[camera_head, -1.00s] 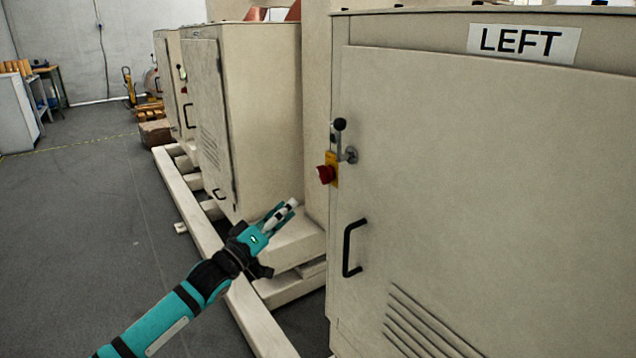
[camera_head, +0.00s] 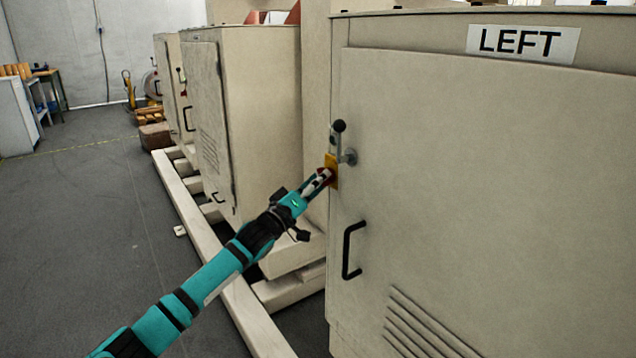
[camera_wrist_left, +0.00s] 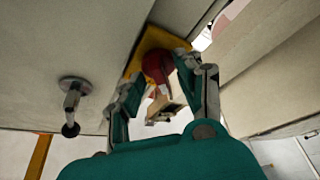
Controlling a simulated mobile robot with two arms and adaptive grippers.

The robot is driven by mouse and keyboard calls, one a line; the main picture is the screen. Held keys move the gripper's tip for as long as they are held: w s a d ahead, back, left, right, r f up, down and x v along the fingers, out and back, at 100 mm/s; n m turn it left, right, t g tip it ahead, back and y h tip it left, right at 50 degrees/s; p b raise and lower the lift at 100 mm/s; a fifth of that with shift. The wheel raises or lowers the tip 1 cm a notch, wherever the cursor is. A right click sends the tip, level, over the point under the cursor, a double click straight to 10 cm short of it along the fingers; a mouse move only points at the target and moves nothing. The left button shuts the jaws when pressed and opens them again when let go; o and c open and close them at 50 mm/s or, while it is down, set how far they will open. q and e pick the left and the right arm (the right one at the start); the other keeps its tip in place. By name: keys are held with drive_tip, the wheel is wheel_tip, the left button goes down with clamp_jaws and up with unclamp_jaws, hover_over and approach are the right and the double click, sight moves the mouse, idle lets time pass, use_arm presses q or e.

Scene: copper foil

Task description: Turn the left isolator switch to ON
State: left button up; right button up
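The left isolator switch is a red knob (camera_head: 327,174) on a yellow plate (camera_head: 332,160), on the narrow edge of the cabinet labelled LEFT (camera_head: 522,42). My left gripper (camera_head: 320,178) is right at the knob and hides part of it. In the left wrist view, the red knob (camera_wrist_left: 158,66) shows between and just beyond the fingertips of the gripper (camera_wrist_left: 160,76), with the yellow plate (camera_wrist_left: 150,42) behind it. The fingers stand apart; whether they touch the knob I cannot tell. The right gripper is not in view.
A lever with a black ball (camera_head: 339,126) stands upright just above and right of the switch; it also shows in the left wrist view (camera_wrist_left: 72,100). A black door handle (camera_head: 349,249) is below. A second cabinet (camera_head: 262,110) stands behind to the left.

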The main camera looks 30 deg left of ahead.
use_arm(q)
drive_tip(key=shift+c, duration=0.4)
clamp_jaws()
drive_tip(key=shift+s+r, duration=0.1)
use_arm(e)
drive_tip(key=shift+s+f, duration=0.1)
use_arm(q)
drive_tip(key=shift+w+a+r+m+g+h+b, duration=0.15)
drive_tip(key=shift+m+g+h+b, duration=0.45)
drive_tip(key=shift+m+h, duration=2.45)
drive_tip(key=shift+a+m+g+h+b, duration=0.25)
drive_tip(key=shift+m+g+h, duration=0.6)
drive_tip(key=shift+m, duration=4.5)
drive_tip(key=shift+w+a+r+m+g+h+b, duration=0.3)
drive_tip(key=shift+m+g+h, duration=1)
drive_tip(key=shift+m, duration=2.9)
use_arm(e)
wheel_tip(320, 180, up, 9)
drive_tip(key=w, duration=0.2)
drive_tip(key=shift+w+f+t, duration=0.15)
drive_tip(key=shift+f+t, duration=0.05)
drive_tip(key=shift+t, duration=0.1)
use_arm(q)
drive_tip(key=shift+s+d+f+t+h, duration=0.1)
drive_tip(key=shift+s+f+t+h, duration=0.15)
drive_tip(key=shift+t+h, duration=0.2)
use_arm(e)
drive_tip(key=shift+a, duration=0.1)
